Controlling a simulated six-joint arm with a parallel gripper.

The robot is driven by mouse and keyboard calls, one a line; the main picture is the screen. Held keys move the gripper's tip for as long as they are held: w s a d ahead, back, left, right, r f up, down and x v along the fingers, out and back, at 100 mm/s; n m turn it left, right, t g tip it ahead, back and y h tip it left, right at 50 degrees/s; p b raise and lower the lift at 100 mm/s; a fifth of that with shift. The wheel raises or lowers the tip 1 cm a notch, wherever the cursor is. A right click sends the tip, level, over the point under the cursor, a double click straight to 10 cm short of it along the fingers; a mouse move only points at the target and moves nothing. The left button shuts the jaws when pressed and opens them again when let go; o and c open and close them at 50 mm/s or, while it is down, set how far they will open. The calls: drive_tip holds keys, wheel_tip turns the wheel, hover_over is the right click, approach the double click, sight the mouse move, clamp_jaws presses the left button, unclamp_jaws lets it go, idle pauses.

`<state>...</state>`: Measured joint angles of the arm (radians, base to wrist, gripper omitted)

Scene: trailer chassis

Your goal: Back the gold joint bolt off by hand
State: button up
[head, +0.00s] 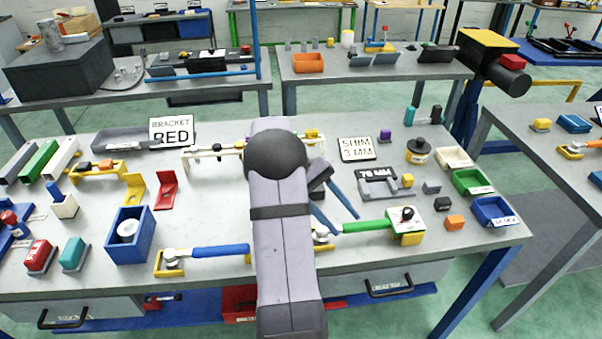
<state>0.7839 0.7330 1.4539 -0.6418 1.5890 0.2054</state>
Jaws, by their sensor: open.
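A cream chassis-like frame (200,156) lies at the back middle of the bench, partly hidden behind my arm. Small dark pieces (217,147) sit on its left part, and a small yellow-gold piece (312,134) sits at its right end. I cannot tell whether this piece is the gold joint bolt; no bolt shows clearly. My gripper (347,225) is open, with its two blue fingers spread and nothing visible between them. It is right of my arm, nearer the front than the frame, just above or beside the green-handled tool (365,226); contact cannot be told.
A blue-handled tool (220,251) lies left of my arm. A blue bin (130,236) stands at the left. A "SHIM 3 MM" sign (356,149), a grey "76 MM" gauge (379,184) and small coloured trays (472,181) stand at the right. Some bare bench top shows between them.

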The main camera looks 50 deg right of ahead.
drive_tip(key=w+d+f+n+t+h+b, duration=0.15)
drive_tip(key=w+n+t+h, duration=0.35)
drive_tip(key=w+n, duration=0.65)
drive_tip(key=w+d+n+t+h, duration=0.2)
drive_tip(key=w+n+h, duration=0.5)
drive_tip(key=w+n, duration=0.45)
drive_tip(key=shift+n, duration=0.8)
drive_tip(key=shift+s+d+f+p, duration=0.35)
drive_tip(key=shift+s+d, duration=0.2)
drive_tip(key=shift+d, duration=0.25)
drive_tip(key=shift+s+d+f+p, duration=0.3)
drive_tip(key=shift+s+d+p, duration=0.15)
drive_tip(key=shift+d, duration=0.35)
drive_tip(key=shift+s+d+f+p, duration=0.35)
drive_tip(key=shift+s+d, duration=0.25)
drive_tip(key=shift+d, duration=0.2)
drive_tip(key=shift+x, duration=0.9)
drive_tip(key=c, duration=1.1)
